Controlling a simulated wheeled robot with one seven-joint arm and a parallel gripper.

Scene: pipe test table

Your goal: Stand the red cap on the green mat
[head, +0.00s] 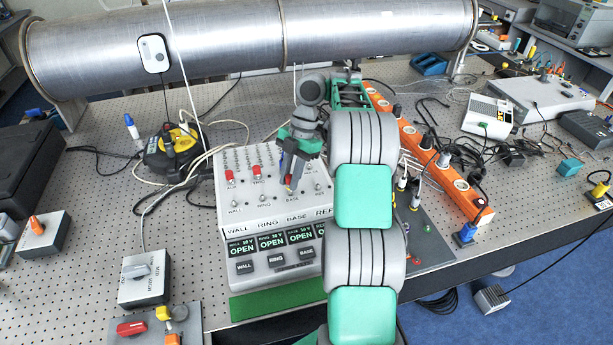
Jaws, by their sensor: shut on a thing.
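My gripper (289,184) points down over the sloped top of the white test box, above the BASE label. Its jaws are shut on a small red cap (289,181), mostly hidden between the fingers. I cannot tell whether the cap still touches the box. Two similar red caps stand on the box to the left, one above WALL (230,176) and one above RING (257,170). The green mat (275,300) lies in front of the box at the table's front edge, bare where it shows; my arm covers its right end.
The white test box (240,215) has displays reading OPEN. A grey switch box (145,280) stands left of the mat. An orange power strip (440,165) lies right of my arm. A large metal pipe (220,45) spans the back. Cables lie around the box.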

